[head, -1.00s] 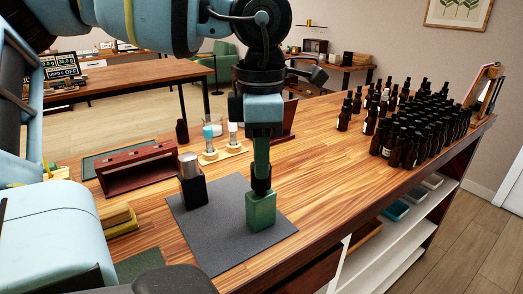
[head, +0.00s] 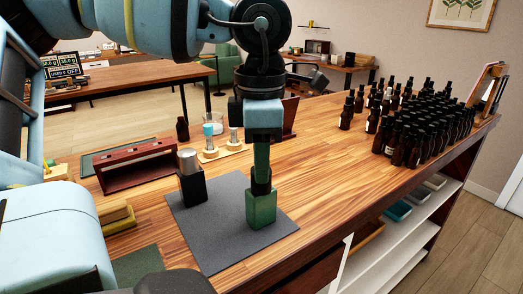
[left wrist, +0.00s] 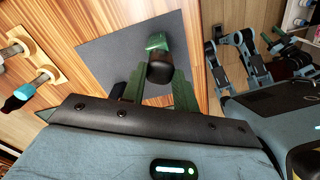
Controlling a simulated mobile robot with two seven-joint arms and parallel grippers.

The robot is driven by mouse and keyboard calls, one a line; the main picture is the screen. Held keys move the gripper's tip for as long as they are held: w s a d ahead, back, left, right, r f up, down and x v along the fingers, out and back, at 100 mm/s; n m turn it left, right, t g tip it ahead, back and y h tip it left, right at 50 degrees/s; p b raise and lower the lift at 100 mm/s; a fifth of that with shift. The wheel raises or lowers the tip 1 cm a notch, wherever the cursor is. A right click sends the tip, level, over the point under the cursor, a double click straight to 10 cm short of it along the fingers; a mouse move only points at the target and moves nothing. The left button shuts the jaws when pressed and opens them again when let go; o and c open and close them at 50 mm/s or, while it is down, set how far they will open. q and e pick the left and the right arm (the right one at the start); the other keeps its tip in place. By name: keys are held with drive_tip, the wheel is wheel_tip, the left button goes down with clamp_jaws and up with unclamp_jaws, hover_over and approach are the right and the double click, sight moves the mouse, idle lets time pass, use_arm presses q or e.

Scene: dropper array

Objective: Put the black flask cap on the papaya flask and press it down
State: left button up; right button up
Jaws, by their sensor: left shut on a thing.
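A green flask (head: 262,208) stands upright on the dark grey mat (head: 215,238). No papaya-coloured flask shows, and I cannot read a label on the green one. My left gripper (head: 262,172) points straight down above this flask, with its green fingers shut on the black flask cap (head: 261,187). The cap sits at the flask's mouth. I cannot tell whether it is fully seated. In the left wrist view the cap (left wrist: 160,70) is between the fingers and hides most of the green flask (left wrist: 156,42).
A black flask with a silver cap (head: 191,178) stands left on the mat. Behind are a dark red rack (head: 138,170) and a wooden holder (head: 222,153) with vials. Many dark bottles (head: 418,130) crowd the right side. The table between them and the mat is clear.

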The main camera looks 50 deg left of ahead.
use_arm(q)
drive_tip(key=o, duration=1)
drive_tip(key=shift+r+p, duration=0.3)
drive_tip(key=shift+r, duration=3.55)
